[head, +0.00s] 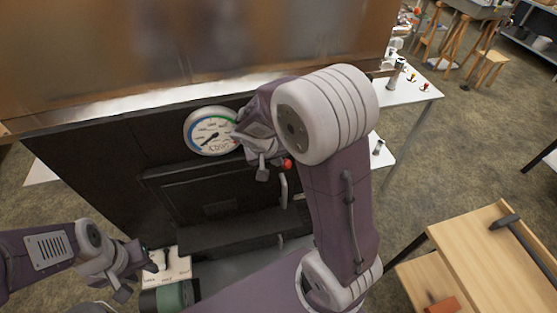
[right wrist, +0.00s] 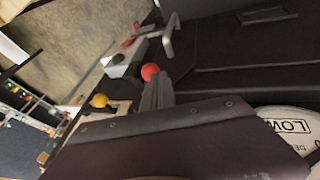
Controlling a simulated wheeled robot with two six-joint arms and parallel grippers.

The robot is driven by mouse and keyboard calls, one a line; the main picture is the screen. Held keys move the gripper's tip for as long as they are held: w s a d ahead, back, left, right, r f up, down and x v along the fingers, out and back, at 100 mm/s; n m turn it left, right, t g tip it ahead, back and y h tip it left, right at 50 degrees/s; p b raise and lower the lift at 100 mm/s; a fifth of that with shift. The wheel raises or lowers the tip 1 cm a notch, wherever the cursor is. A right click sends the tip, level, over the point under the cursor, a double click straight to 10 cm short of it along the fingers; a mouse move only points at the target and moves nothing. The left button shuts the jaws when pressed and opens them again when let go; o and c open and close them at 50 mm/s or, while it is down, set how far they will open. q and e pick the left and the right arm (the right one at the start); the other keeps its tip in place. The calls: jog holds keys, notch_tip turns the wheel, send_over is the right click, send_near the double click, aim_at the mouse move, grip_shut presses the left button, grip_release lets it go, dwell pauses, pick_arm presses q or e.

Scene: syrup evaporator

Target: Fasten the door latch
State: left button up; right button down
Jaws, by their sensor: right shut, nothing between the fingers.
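The black firebox door (head: 215,190) is set in the dark front panel and looks closed in the head view. A bent metal handle (head: 284,190) stands at its right side; it also shows in the right wrist view (right wrist: 170,36). A red ball knob (head: 287,164) is just above the handle and also shows in the right wrist view (right wrist: 150,71). My right gripper (head: 265,172) is shut and empty, close beside the red knob; contact is unclear. The latch's engagement cannot be made out. My left gripper (head: 136,281) is low at the left, apart from the door, and looks open.
A round gauge (head: 211,131) sits above the door, close to my right gripper. A white board (head: 175,268) and a green cylinder (head: 172,297) are near my left gripper. A wooden table (head: 480,265) stands at the right. A white table (head: 410,90) is behind.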

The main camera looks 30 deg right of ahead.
jog(key=shift+d+f, duration=0.15)
jog(key=shift+d, duration=0.05)
dwell(0.3)
